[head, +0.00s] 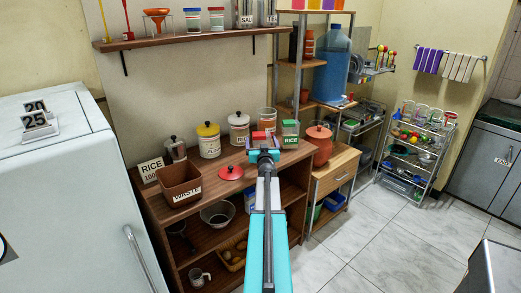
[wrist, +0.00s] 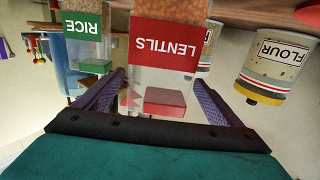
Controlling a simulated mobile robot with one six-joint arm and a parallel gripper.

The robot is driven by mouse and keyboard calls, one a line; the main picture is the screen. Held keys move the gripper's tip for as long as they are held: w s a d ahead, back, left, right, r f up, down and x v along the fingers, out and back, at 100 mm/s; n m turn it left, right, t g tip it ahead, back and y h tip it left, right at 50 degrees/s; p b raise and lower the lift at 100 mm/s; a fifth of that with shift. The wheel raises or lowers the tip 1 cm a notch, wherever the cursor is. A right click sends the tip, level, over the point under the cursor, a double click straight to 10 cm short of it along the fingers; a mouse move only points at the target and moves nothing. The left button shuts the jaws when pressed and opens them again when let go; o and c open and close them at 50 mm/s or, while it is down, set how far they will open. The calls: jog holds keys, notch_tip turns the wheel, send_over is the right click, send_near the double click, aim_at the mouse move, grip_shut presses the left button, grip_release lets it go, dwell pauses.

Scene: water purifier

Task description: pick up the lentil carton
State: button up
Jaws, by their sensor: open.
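The lentil carton (wrist: 165,45) is clear with a red LENTILS label and a red lid. It appears upside down in the wrist view, between the two fingers of my open gripper (wrist: 158,78). Visible gaps separate the fingers from its sides near the lid, and how deep it sits between them is hard to tell. In the head view its red top (head: 258,135) shows just beyond my gripper (head: 264,153), which hides most of its body. It stands on the wooden shelf unit's top.
A green RICE carton (head: 290,133) stands close on the right. White canisters, including the yellow-lidded FLOUR one (head: 208,140), stand left. A red lid (head: 230,172) and brown WASTE bin (head: 180,184) are at the front left. An orange-red pot (head: 319,146) is further right.

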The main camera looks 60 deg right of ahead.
aim_at(261, 133)
jog(key=shift+w+d, duration=0.25)
jog(key=shift+d, duration=0.05)
jog(key=shift+c, duration=0.3)
jog(key=c, duration=1.2)
jog(key=shift+r+p, duration=0.45)
jog(key=shift+r, duration=0.4)
notch_tip(261, 133, up, 2)
jog(key=shift+p, duration=0.5)
jog(key=s+a, duration=0.3)
jog(key=s, duration=0.1)
jog(key=s+a+r+p, duration=0.1)
jog(key=s+a, duration=0.2)
jog(key=s, duration=0.1)
jog(key=s+a+p, duration=0.1)
jog(key=s+a, duration=0.3)
jog(key=shift+s+r, duration=0.15)
jog(key=shift+s, duration=0.2)
